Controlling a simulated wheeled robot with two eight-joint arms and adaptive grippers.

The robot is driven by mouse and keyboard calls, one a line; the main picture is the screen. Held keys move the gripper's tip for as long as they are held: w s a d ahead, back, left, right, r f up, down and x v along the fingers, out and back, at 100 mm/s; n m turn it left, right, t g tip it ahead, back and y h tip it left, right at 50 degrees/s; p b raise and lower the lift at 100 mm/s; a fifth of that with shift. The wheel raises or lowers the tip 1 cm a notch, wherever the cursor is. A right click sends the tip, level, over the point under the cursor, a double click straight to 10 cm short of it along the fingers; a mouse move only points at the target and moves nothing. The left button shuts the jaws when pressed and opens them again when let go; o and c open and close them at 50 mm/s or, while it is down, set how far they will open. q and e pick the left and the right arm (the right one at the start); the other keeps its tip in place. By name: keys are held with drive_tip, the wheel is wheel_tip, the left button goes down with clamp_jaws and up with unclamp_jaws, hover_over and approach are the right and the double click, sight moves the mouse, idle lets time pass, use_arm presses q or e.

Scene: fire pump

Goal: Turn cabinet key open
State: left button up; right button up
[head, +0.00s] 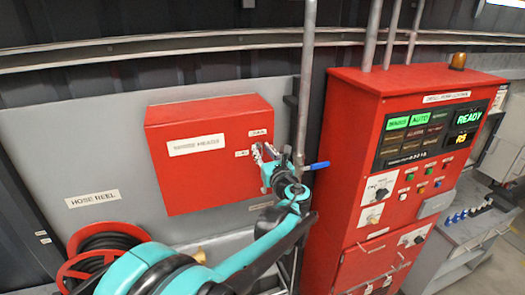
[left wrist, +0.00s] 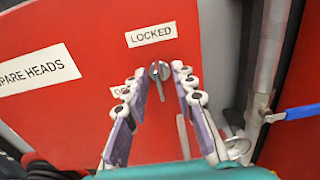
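The red cabinet (head: 205,180) is fixed to a grey panel, and its door looks shut. In the left wrist view its red front (left wrist: 60,105) carries a "LOCKED" label (left wrist: 151,34) above the key and a second label, partly hidden by a finger, at lower left. The silver key (left wrist: 160,74) sits in a round lock, its thin part pointing roughly down. My left gripper (left wrist: 160,84) is open, one finger on each side of the key, with visible gaps. In the head view my left gripper (head: 266,158) is at the cabinet's right edge and hides the key. My right gripper is not in view.
A vertical pipe (head: 306,90) with a blue valve lever (head: 318,166) stands close right of my left gripper. A red control cabinet (head: 345,185) with lit displays stands further right. A red hose reel (head: 75,265) is at lower left.

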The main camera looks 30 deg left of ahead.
use_arm(q)
drive_tip(key=shift+c, duration=0.3)
drive_tip(key=shift+s, duration=0.1)
clamp_jaws()
drive_tip(key=shift+n, duration=0.3)
drive_tip(key=n+b, duration=0.1)
drive_tip(key=n, duration=0.1)
drive_tip(key=shift+n, duration=0.4)
drive_tip(key=n+b, duration=0.2)
drive_tip(key=n, duration=0.2)
drive_tip(key=shift+s+f, duration=0.1)
drive_tip(key=shift+a+f+n+b, duration=0.1)
drive_tip(key=shift+n+b, duration=0.9)
drive_tip(key=shift+n, duration=4.3)
